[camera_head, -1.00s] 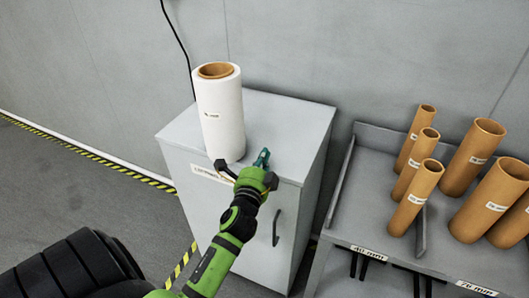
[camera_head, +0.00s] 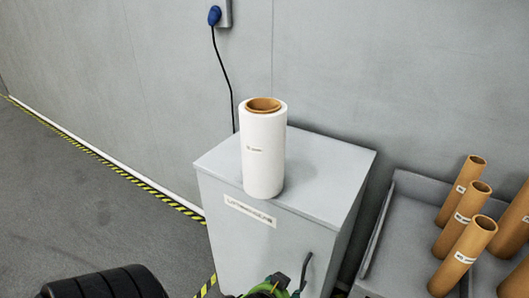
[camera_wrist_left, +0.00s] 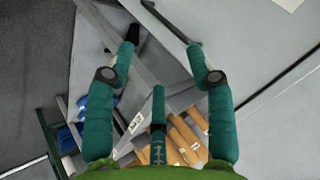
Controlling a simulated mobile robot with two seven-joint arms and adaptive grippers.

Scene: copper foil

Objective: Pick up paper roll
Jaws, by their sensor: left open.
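The white paper roll (camera_head: 264,160) stands upright on top of the grey cabinet (camera_head: 322,170), near its front left edge. It has a brown core open at the top and a small label on its side. My left gripper (camera_head: 272,289) is only partly in view at the bottom edge of the head view, in front of the cabinet and below the roll. I cannot make out the roll in the wrist view. My right gripper is not in view.
A grey rack (camera_head: 392,235) with several brown cardboard tubes (camera_head: 463,256) stands to the right of the cabinet. A blue plug (camera_head: 214,15) with a black cable hangs on the wall behind. The cabinet top right of the roll is clear.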

